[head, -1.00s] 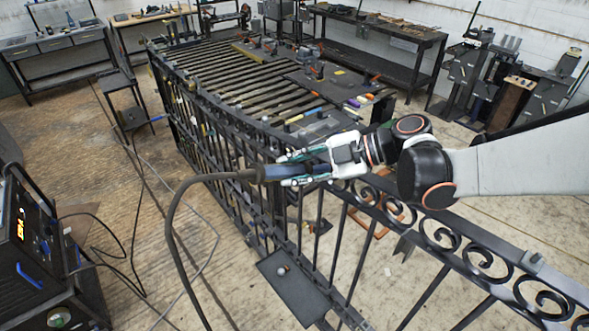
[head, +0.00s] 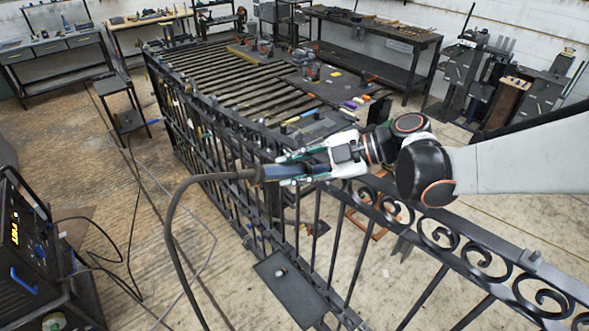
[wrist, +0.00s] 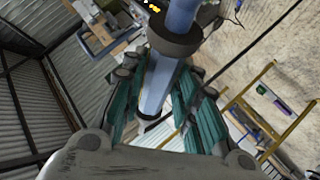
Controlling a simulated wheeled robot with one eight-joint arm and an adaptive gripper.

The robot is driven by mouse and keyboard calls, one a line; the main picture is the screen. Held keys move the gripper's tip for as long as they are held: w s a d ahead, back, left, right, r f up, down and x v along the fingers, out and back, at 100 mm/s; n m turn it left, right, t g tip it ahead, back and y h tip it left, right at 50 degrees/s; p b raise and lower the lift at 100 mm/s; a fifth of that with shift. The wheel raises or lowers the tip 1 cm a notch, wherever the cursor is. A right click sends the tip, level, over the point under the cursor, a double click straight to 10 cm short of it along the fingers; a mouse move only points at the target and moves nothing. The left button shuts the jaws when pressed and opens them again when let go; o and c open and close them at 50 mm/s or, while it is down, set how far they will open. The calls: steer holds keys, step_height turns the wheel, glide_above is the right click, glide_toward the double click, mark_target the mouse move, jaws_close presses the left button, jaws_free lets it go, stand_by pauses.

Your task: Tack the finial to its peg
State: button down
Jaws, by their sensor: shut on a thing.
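My gripper (head: 288,170) is shut on a blue torch handle (head: 268,173) with a dark cable (head: 178,200) curving from its end down toward the floor. The gripper is in front of the black gate (head: 340,225), around the height of its top rail. In the wrist view the handle (wrist: 160,82) lies between the teal finger pads, with a dark collar (wrist: 174,40) beyond them. A small pale round knob (head: 281,272) shows on a dark flat plate (head: 292,292) low at the gate. I cannot tell whether it is the finial. No peg can be made out.
A slatted table (head: 240,85) with several tools stands behind the gate. A welding machine (head: 28,245) with a lit display is at the left, with cables on the floor. Benches line the back wall.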

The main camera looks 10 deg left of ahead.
steer(key=shift+w+d+f+b, duration=0.3)
steer(key=shift+w+d+b, duration=0.15)
steer(key=shift+b, duration=0.15)
stand_by(0.7)
stand_by(0.5)
